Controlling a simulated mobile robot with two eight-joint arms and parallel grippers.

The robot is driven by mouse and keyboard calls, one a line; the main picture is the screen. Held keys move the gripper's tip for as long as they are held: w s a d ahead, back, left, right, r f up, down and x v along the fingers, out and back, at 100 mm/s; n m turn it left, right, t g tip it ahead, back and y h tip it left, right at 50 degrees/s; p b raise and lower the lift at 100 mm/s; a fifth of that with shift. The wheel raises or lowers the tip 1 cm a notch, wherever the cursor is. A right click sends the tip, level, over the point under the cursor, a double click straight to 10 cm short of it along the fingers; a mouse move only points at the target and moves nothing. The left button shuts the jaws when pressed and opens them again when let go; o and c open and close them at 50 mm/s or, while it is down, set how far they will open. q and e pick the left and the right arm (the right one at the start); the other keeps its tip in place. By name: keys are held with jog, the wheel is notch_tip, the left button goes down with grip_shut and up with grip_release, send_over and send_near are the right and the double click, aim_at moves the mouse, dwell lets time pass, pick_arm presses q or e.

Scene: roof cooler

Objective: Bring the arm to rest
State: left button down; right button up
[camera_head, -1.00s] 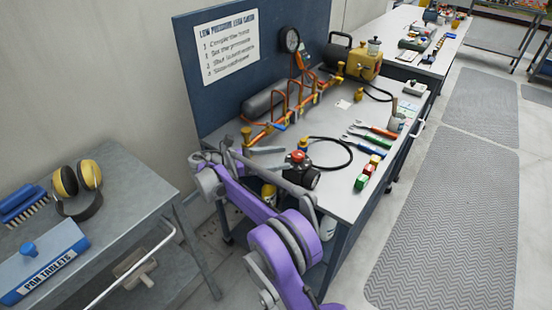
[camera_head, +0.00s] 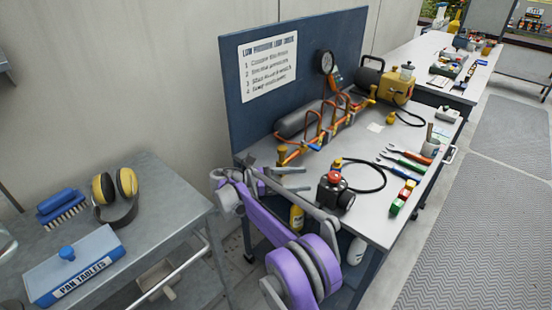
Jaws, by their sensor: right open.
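My right arm (camera_head: 266,220), purple and grey, rises from the bottom middle and is folded at the near left corner of the workbench (camera_head: 375,222). My right gripper (camera_head: 289,179) is grey, open and empty. It is by the bench's near left edge, left of a black regulator with a red top (camera_head: 335,190). I cannot tell if it touches the bench. My left gripper is not in view.
A pipe rig (camera_head: 322,122) with a gauge stands at the bench's back, before a blue board (camera_head: 238,112). Tools and coloured blocks (camera_head: 402,198) lie at right. A grey cart (camera_head: 165,215) at left holds ear defenders, a brush and a tablet box. Floor at right is clear.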

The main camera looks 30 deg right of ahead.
jog(key=s+a+f+m+t+y, duration=0.25)
jog(key=s+t+y, duration=0.35)
jog(key=s, duration=0.6)
jog(key=s+a+f+m+t+y, duration=0.3)
jog(key=s+a+f+m+y, duration=0.2)
jog(key=s+a, duration=0.3)
jog(key=s+a+f+m+t+y, duration=0.2)
jog(key=s+a+f+m+y, duration=0.35)
jog(key=s, duration=0.45)
pick_arm(q)
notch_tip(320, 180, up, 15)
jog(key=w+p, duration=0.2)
jog(key=p, duration=1.1)
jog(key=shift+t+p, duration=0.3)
jog(key=shift+p, duration=0.05)
pick_arm(e)
notch_tip(320, 180, up, 16)
jog(key=w, duration=0.2)
jog(key=shift+w+a+m+t, duration=0.25)
jog(key=shift+a+m+t, duration=0.15)
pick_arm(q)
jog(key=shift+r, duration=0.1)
